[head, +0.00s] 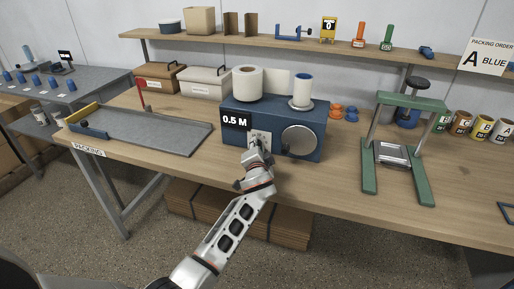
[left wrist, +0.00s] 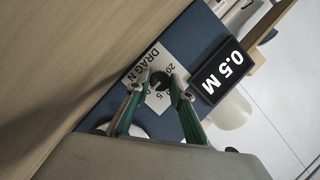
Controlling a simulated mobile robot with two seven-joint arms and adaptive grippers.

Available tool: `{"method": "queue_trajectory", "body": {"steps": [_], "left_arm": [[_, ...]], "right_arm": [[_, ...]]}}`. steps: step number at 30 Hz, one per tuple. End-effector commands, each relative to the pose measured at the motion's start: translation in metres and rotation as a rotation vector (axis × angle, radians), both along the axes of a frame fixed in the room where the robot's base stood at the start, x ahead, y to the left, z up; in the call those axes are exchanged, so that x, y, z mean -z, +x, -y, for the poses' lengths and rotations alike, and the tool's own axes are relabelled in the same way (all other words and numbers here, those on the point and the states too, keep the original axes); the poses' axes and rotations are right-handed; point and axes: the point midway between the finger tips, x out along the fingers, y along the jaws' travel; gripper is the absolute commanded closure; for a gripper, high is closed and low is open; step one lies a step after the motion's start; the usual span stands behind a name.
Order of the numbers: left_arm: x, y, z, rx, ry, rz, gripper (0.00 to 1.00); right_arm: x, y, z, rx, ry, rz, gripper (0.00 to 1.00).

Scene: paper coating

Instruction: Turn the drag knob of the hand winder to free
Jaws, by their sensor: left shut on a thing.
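The hand winder (head: 316,127) is a blue box on the wooden bench, with a round silver disc on its front and a black 0.5 M display (head: 236,122) at its left. A pale drag scale plate (head: 262,135) is on its front face. In the left wrist view the plate (left wrist: 150,62) reads "DRAG N" with numbers, and the dark drag knob (left wrist: 159,80) sits on it. My left gripper (head: 256,156) reaches the plate from the front. In the left wrist view its fingers (left wrist: 160,88) are shut around the knob. The knob's pointer setting is too small to read.
A white roll (head: 248,83) and a blue-white spool (head: 302,91) stand on the winder. A grey tray (head: 150,133) lies to the left. A green press frame (head: 408,150) stands to the right, with orange discs (head: 338,110) between. Bench front is mostly clear.

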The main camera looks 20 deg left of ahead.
Motion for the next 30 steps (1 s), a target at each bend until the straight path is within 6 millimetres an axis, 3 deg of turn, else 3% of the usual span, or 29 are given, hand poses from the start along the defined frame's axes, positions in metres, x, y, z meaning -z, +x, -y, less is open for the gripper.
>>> {"method": "queue_trajectory", "body": {"steps": [3,4,5,6,18,30], "left_arm": [[0.000,0.000,0.000,0.000,0.002,-0.001,1.00],[0.000,0.000,0.000,0.000,0.002,-0.001,0.71],[0.000,0.000,0.000,0.000,0.002,-0.001,0.63],[0.000,0.000,0.000,0.000,0.001,0.000,0.62],[-0.001,-0.004,0.002,0.001,-0.001,0.001,0.62],[-0.012,-0.055,0.018,0.000,-0.001,0.000,0.62]], "right_arm": [[-0.002,0.001,0.000,0.000,0.000,0.003,0.64],[-0.002,0.001,0.000,0.000,0.001,0.004,0.64],[-0.002,0.001,0.000,0.000,0.001,0.004,0.64],[-0.003,0.001,0.000,0.000,0.001,0.005,0.64],[-0.001,0.000,0.001,0.001,-0.002,0.001,0.64],[-0.002,0.001,0.000,0.001,0.001,0.003,0.64]]}}
